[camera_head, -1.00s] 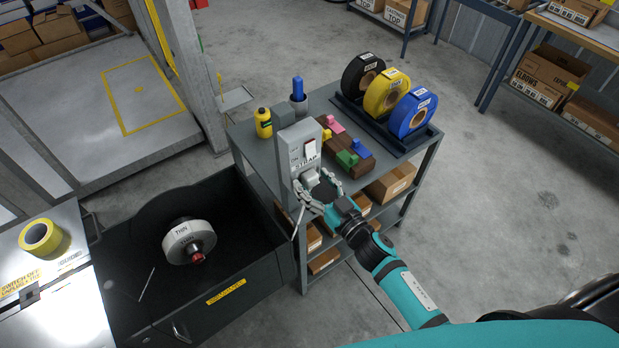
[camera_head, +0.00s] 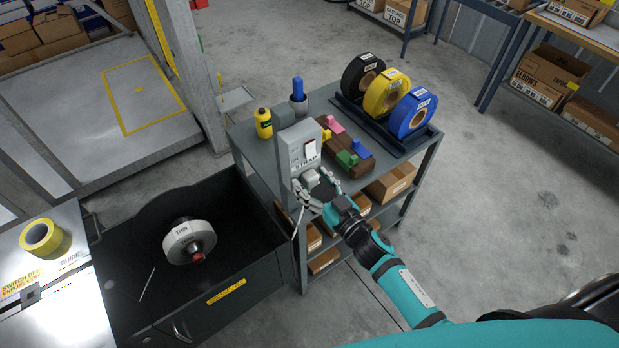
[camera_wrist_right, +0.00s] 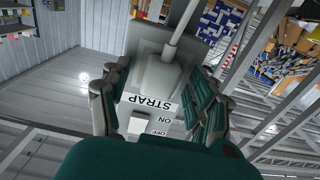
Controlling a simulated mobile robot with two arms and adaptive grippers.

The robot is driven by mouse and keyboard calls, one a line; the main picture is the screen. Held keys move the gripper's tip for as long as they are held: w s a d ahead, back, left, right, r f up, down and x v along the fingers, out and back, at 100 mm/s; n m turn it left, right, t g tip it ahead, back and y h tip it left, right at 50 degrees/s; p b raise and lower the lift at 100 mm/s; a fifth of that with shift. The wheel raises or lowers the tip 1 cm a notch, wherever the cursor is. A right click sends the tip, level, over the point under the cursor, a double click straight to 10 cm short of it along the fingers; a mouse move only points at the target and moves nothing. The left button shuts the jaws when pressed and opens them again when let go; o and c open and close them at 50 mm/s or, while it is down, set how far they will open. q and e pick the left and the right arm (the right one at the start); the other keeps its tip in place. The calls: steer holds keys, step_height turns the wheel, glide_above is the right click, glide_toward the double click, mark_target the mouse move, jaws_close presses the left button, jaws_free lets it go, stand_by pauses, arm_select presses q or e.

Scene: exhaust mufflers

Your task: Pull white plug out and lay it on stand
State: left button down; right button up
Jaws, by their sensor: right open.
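The white plug (camera_head: 311,177) sits in the lower face of the grey socket post (camera_head: 287,160), under a STRAP label and a white switch. In the wrist view the plug (camera_wrist_right: 160,78) shows close up with its pale cable running upward. My right gripper (camera_head: 315,188) is at the plug, with its open fingers on either side of it. In the wrist view the open gripper (camera_wrist_right: 160,95) straddles the plug; I cannot tell whether the fingers touch it. I cannot tell which thing is the stand. My left gripper is out of view.
The grey cart (camera_head: 253,150) holds a brown block (camera_head: 340,158) with coloured pieces, a yellow bottle (camera_head: 263,123), a blue-topped cup (camera_head: 298,103) and a rack with black, yellow and blue rolls (camera_head: 388,92). A dark bin (camera_head: 240,240) with a white THIN roll (camera_head: 188,238) stands left.

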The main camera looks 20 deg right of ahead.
mark_target(314, 183)
stand_by(0.5)
jaws_close()
stand_by(0.4)
steer(key=shift+s, duration=0.1)
steer(key=shift+s, duration=0.15)
steer(key=shift+p+v, duration=0.95)
steer(key=shift+v, duration=1.8)
